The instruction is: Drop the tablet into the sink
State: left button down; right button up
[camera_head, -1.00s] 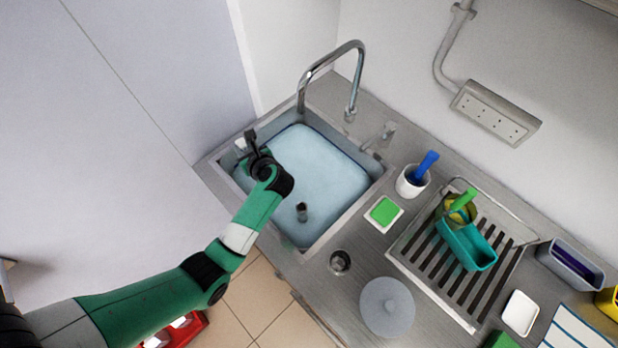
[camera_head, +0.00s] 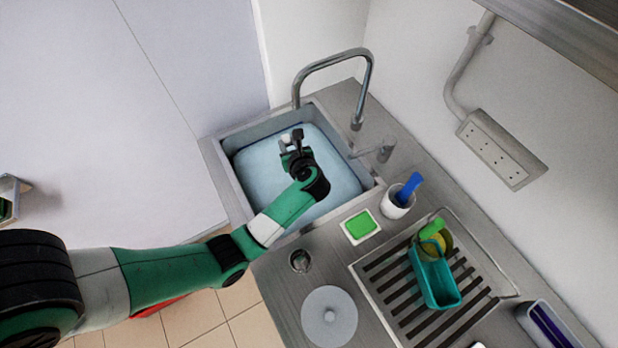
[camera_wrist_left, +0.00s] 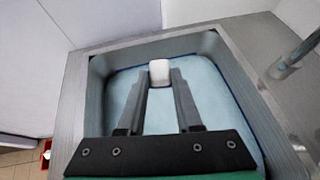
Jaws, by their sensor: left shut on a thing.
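My left gripper (camera_head: 292,139) is over the sink (camera_head: 216,162), which holds pale blue water (camera_head: 262,170). In the left wrist view, the gripper (camera_wrist_left: 160,78) is shut on a small white tablet (camera_wrist_left: 159,71) at its fingertips. The tablet also shows as a small pale piece in the head view (camera_head: 286,141). The sink's rim (camera_wrist_left: 72,105) surrounds the gripper in the wrist view, with the water (camera_wrist_left: 205,95) behind the tablet. I cannot tell the exact height above the water. My right gripper is not in view.
A curved tap (camera_head: 368,75) rises at the sink's back edge. Right of the sink are a white cup with a blue handle (camera_head: 398,199), a green sponge (camera_head: 361,226), and a dish rack (camera_head: 400,300) holding a teal container (camera_head: 436,280). A round grey lid (camera_head: 329,316) lies in front.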

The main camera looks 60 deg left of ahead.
pick_arm(q)
jog(key=shift+s+f, duration=0.1)
jog(key=shift+f, duration=0.25)
notch_tip(320, 180, down, 5)
jog(key=b, duration=0.5)
jog(key=shift+f+b, duration=0.2)
jog(key=shift+b, duration=0.2)
jog(key=shift+r, duration=0.1)
jog(key=c, duration=0.5)
grip_release()
jog(key=p+v, duration=0.2)
jog(key=v, duration=0.9)
jog(key=shift+d, duration=0.3)
